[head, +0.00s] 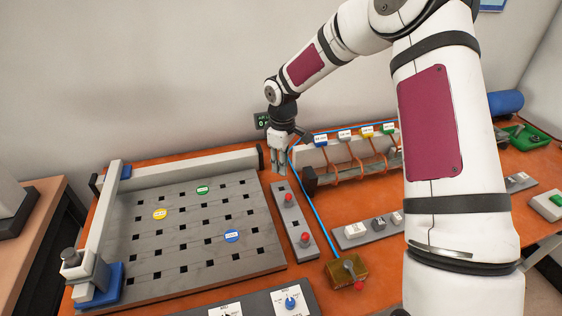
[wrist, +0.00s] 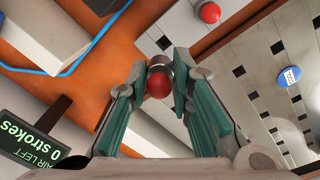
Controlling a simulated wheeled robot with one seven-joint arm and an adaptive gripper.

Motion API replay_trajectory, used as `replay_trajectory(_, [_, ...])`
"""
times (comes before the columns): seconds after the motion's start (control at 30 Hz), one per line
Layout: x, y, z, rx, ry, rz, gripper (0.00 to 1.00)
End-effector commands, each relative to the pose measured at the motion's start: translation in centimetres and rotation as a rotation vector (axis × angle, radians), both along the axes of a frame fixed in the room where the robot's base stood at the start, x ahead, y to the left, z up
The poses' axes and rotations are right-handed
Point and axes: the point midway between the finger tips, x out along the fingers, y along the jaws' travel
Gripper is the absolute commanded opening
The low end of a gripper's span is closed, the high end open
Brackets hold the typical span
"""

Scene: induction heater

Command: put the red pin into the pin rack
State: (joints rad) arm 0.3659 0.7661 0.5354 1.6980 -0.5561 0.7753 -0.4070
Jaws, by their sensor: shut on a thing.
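My gripper (head: 279,170) points down at the far end of a narrow grey strip (head: 296,218), which looks like the pin rack. In the wrist view, my gripper's green-padded fingers (wrist: 161,82) are shut on a red pin (wrist: 157,86) with a round red head and a metal collar. In the head view the fingers hide this pin. Two other red-headed pins stand on the strip, one nearer my gripper (head: 288,198) and one farther (head: 305,238); one also shows in the wrist view (wrist: 208,12). I cannot tell whether the held pin touches the strip.
A grey plate with square holes (head: 180,245) and yellow, green and blue discs lies left of the strip. A blue hose (head: 313,208) runs along its right side. A row of labelled units (head: 345,150) stands at right. A brass box (head: 342,272) sits in front.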

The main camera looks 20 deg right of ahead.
Motion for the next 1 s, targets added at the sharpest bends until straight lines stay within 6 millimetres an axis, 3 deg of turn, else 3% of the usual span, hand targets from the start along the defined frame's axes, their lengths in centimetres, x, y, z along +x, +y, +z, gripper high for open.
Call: replay_trajectory(1.0, [0.0, 0.0, -5.6, 0.000, 0.000, 0.001, 0.00])
